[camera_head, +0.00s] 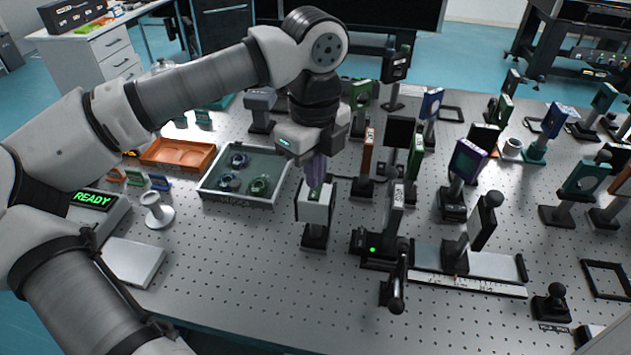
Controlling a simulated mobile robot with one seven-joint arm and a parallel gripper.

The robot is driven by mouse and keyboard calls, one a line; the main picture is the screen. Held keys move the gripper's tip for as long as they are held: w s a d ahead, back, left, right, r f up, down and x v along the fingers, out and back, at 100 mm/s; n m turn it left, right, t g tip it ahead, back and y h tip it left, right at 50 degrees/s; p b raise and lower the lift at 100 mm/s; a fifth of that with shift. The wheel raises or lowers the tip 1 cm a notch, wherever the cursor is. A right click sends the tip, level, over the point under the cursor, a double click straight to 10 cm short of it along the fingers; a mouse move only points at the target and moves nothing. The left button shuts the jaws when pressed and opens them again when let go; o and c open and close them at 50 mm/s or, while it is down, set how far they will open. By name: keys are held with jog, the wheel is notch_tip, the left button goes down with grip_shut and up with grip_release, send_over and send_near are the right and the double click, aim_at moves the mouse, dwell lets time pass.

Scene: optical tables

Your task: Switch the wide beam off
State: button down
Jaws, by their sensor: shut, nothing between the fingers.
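My gripper (317,186) points down with its purple-tinted fingers shut and empty. Its tips are at the top of a white-and-black box on a post (315,212), near the middle of the table. I cannot tell whether they touch it, and they hide part of its top. To the right stands a dark upright unit (392,215); a small green light (372,249) glows at its base. No label in view tells which device is the wide beam, and no beam can be made out.
The perforated optical table (230,270) is clear at front left. A tray with round parts (244,176), an orange tray (178,153) and a green READY display (93,200) lie left. Several post-mounted optics crowd the right, with a rail and ruler (470,283) in front.

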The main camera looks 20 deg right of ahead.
aim_at(315, 193)
notch_tip(315, 193, up, 5)
jog(key=shift+f+p, duration=0.1)
jog(key=shift+p, duration=0.95)
